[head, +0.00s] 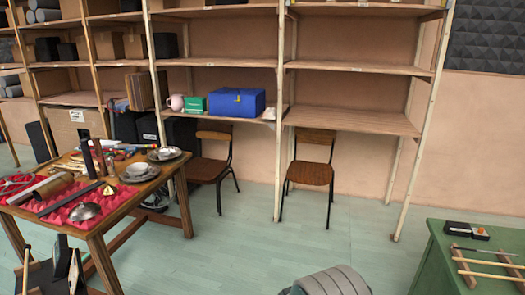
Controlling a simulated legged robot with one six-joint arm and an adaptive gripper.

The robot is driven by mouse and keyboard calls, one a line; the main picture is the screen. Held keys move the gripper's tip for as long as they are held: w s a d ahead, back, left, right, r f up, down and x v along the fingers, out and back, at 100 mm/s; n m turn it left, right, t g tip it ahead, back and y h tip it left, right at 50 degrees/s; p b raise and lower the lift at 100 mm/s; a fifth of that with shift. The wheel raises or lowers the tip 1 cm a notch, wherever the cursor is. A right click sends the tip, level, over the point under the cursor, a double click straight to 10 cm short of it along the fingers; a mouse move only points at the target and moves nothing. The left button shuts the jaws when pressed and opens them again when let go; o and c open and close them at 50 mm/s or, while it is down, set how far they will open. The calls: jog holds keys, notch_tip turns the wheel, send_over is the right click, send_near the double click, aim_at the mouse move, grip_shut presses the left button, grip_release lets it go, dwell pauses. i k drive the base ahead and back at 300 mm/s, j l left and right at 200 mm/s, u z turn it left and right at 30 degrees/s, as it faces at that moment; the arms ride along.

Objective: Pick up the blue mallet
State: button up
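I cannot make out a blue mallet for certain in the head view. A wooden table (128,211) at the left holds a crowded set of metal and wooden pieces, some on a red cloth (62,213). Small coloured items (118,151) lie near its back edge, too small to name. A green table (437,262) at the lower right carries a wooden frame with pale sticks (490,262) and a small dark box (460,229). My gripper is not in view.
Two wooden chairs (310,173) (205,168) stand under tall shelves (352,117) along the wall. A blue box (237,103) sits on a shelf. Dark panels with sticks (58,264) stand at the lower left. The pale floor (240,243) between the tables is largely clear.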

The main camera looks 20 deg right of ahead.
aim_at(475, 274)
jog(key=i+l+z, duration=0.15)
jog(key=i+z, duration=0.5)
jog(key=z, duration=0.15)
jog(key=i+z, duration=0.4)
jog(key=i+j+z, duration=0.15)
jog(key=z, duration=0.25)
jog(key=i+z, duration=0.2)
jog(key=z, duration=0.2)
jog(key=i+z, duration=0.15)
jog(key=z, duration=0.25)
jog(key=i+j+z, duration=0.15)
jog(key=z, duration=0.25)
jog(key=i+j+z, duration=0.15)
jog(key=z, duration=0.2)
jog(key=i+j+z, duration=0.1)
jog(key=z, duration=0.25)
jog(key=i+j+z, duration=0.2)
jog(key=z, duration=0.15)
jog(key=i+j+z, duration=0.2)
jog(key=z, duration=0.15)
jog(key=i+j, duration=0.05)
jog(key=i, duration=0.05)
